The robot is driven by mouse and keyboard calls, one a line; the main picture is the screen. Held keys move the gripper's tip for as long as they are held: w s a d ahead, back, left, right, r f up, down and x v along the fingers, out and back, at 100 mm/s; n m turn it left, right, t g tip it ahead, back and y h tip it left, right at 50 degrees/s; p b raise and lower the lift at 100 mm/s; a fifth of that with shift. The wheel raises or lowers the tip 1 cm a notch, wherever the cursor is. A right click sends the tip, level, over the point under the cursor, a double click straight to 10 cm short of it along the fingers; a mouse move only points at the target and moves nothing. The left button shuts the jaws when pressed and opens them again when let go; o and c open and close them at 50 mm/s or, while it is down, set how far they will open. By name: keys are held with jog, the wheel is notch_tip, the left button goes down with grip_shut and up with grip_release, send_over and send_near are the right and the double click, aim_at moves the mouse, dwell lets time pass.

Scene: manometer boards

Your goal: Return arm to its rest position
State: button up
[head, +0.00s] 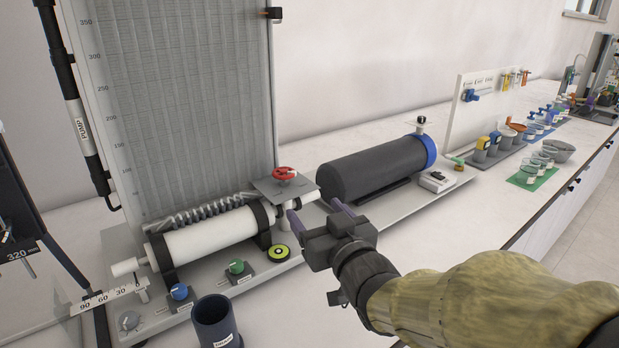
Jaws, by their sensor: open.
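My gripper (318,219) is in the middle of the head view, at the end of my arm, which reaches in from the lower right. Its two fingers are apart and nothing shows between them. It is above the front part of the manometer board base (290,262). The red valve handle (285,174) is beyond it, up and to the left. The white cylinder (210,243) lies to its left and the dark grey tank (372,170) with a blue end lies behind it. Whether the fingers touch anything is hard to tell.
A dark cup (216,322) stands at the front of the bench. Blue (180,292) and green (237,267) knobs sit on the base. A tall scale panel (180,100) rises behind. Farther right are a grey tray (488,152) and green mat (533,177) with small containers. Free counter lies between.

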notch_tip(320, 180, up, 10)
jog(key=p, duration=0.9)
jog(key=shift+f, duration=0.2)
